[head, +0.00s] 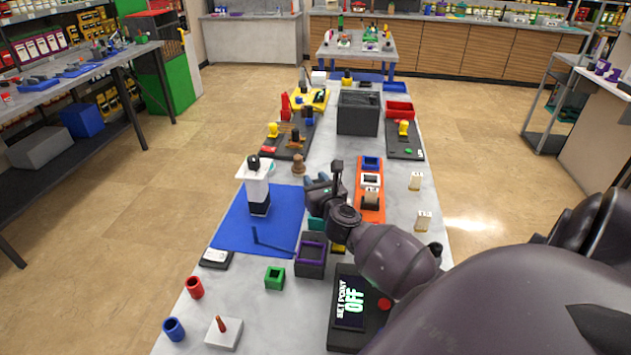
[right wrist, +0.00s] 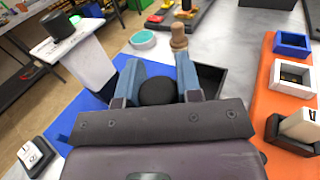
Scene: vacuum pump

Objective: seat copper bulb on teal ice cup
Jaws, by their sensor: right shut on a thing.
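My left gripper is not in view.
A white-topped stand (head: 258,185) rises on the blue mat (head: 228,232), left of the gripper. An orange board (head: 372,212) with small trays lies right.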

